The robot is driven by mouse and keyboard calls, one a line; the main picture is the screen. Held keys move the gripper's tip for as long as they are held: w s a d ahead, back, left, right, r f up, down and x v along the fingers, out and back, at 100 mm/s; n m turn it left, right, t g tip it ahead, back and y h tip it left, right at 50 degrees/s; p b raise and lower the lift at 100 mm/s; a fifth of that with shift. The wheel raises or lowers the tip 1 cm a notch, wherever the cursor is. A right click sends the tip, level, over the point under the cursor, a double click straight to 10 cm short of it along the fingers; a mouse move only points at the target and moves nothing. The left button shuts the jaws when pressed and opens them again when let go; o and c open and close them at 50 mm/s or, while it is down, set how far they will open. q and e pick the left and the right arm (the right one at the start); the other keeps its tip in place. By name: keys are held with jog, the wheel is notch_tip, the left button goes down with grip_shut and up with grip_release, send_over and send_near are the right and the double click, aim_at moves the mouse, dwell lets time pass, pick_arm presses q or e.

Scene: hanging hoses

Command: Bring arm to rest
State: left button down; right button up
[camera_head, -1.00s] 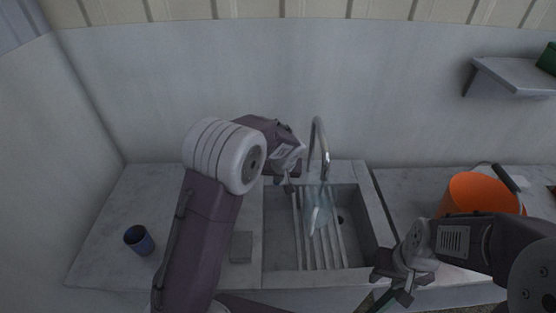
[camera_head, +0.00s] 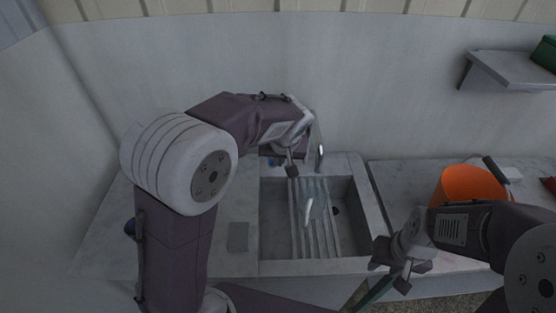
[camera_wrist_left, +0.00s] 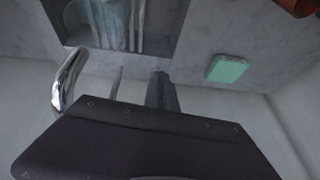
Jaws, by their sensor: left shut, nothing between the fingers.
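My left arm reaches over the counter in the head view, its elbow large at left. My left gripper (camera_head: 291,168) is shut and empty, at the back edge of the sink beside the faucet (camera_head: 320,150). In the left wrist view the faucet (camera_wrist_left: 68,85) stands at left, and a dark part of my arm fills the bottom. My right gripper (camera_head: 394,270) is low at the right, by the counter's front edge. A green strip (camera_head: 375,292) runs below it; whether its fingers hold the strip is unclear.
The sink (camera_head: 275,264) holds a rack and a clear glass. A small block (camera_head: 238,237) lies left of it. An orange bucket (camera_head: 468,186) stands at right, below a wall shelf (camera_head: 510,72).

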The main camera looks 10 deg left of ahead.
pick_arm(q)
jog(key=shift+a, duration=0.1)
jog(key=s+a+f+n+g, duration=0.1)
jog(key=s+a+f+n, duration=0.1)
jog(key=s+a, duration=0.3)
jog(key=s+f+m+g+h, duration=0.1)
jog(key=s+f+m, duration=0.1)
jog(key=s+f, duration=0.2)
jog(key=s+f+m+g+h, duration=0.1)
jog(key=s+f, duration=0.3)
jog(key=s, duration=0.6)
jog(key=shift+d+f+m, duration=0.25)
jog(key=shift+d+m, duration=0.2)
jog(key=shift+m, duration=0.15)
